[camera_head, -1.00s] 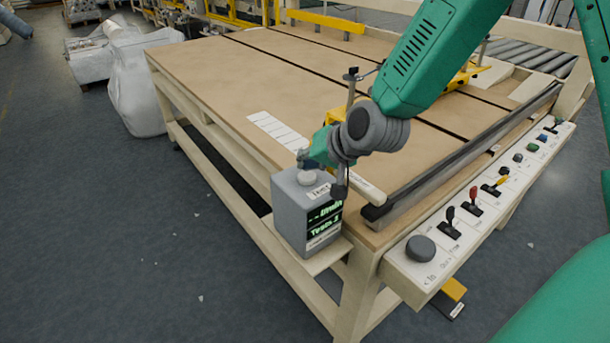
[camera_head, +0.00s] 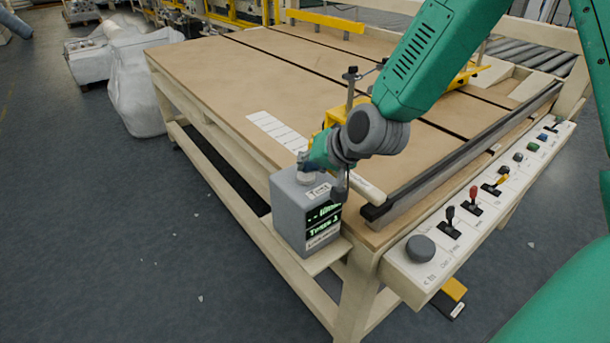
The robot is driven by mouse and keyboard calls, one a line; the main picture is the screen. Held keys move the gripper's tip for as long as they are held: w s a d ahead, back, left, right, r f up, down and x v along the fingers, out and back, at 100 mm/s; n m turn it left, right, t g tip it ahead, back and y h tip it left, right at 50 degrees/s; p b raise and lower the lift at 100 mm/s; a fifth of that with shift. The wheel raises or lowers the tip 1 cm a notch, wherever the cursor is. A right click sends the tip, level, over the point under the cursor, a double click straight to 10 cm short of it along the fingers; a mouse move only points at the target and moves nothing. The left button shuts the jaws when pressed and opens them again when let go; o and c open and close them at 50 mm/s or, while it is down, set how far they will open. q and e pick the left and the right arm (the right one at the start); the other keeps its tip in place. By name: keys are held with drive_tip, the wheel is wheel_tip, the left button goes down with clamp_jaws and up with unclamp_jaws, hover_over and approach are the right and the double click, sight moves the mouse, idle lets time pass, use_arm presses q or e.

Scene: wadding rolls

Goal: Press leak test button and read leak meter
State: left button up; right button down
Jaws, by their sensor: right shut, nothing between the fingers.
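The leak tester is a grey box (camera_head: 290,213) on a small shelf at the near corner of the table. Its dark display (camera_head: 323,218) shows green characters, partly blurred; a line with "Tests" and a digit can be made out. A round pale button (camera_head: 306,178) sits on its top. My right gripper (camera_head: 307,168) is shut and empty, its tip just above or on the button; I cannot tell if they touch. Part of the wrist hangs in front of the box's right edge. My left gripper is not in view.
The large brown-topped table (camera_head: 230,70) fills the middle. A control panel (camera_head: 470,217) with a knob, levers and coloured buttons runs along its right edge, beside a dark metal bar (camera_head: 465,155). A white label strip (camera_head: 278,131) lies nearby. A white bag (camera_head: 137,90) stands left.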

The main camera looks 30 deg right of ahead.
sight(307, 175)
drive_tip(key=shift+d, duration=0.1)
drive_tip(key=shift+f+b, duration=0.3)
drive_tip(key=shift+f, duration=0.25)
idle(0.5)
drive_tip(key=shift+r, duration=0.1)
drive_tip(key=shift+r+p, duration=0.85)
drive_tip(key=shift+p, duration=0.05)
wheel_tip(307, 175, up, 5)
drive_tip(key=p, duration=0.4)
drive_tip(key=shift+r+p, duration=0.1)
drive_tip(key=shift+p, duration=0.3)
idle(0.4)
